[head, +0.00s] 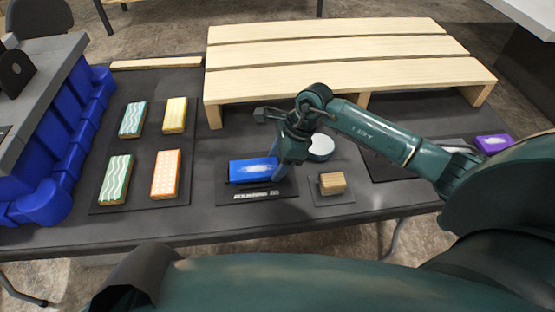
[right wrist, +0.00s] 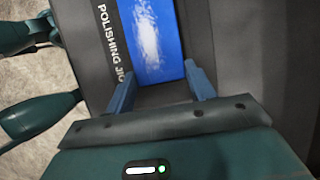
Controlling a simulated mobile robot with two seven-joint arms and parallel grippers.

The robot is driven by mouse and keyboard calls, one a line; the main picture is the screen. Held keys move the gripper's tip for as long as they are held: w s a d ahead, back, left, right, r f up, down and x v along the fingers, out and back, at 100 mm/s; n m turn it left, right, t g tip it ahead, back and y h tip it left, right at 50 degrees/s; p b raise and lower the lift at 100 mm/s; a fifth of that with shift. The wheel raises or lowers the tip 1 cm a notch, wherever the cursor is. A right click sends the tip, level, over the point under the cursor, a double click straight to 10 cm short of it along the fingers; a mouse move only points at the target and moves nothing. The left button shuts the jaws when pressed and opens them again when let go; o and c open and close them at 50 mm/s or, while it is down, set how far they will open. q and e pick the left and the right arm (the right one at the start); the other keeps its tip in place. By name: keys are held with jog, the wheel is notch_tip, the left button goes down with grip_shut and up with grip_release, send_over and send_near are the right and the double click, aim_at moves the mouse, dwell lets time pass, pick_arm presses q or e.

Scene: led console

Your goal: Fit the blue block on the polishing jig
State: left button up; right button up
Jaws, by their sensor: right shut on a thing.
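The blue block (head: 248,172), with a white smear on top, lies at the polishing jig (head: 226,196), a dark plate with a white label along its front. It appears low over or on the plate; I cannot tell whether it is fully seated. My right gripper (head: 282,172) is shut on the right end of the block. In the right wrist view the blue block (right wrist: 154,35) runs away from between the two blue fingers of my right gripper (right wrist: 162,88), beside the jig's printed label (right wrist: 110,45). My left gripper is not in view.
Several patterned blocks, one of them an orange block (head: 166,174), lie on a dark mat (head: 140,207) at left. A wooden block (head: 332,182) sits right of the jig, with a white round thing (head: 321,146) behind. A slatted wooden platform (head: 330,75) stands behind. Blue bins (head: 62,145) line the left.

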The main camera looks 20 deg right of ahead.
jog(key=shift+f+b, duration=0.35)
jog(key=shift+f, duration=0.05)
dwell(0.4)
jog(key=o, duration=1.1)
jog(key=shift+o, duration=0.2)
jog(key=v, duration=1.3)
jog(key=shift+r, duration=0.15)
jog(key=shift+s, duration=0.1)
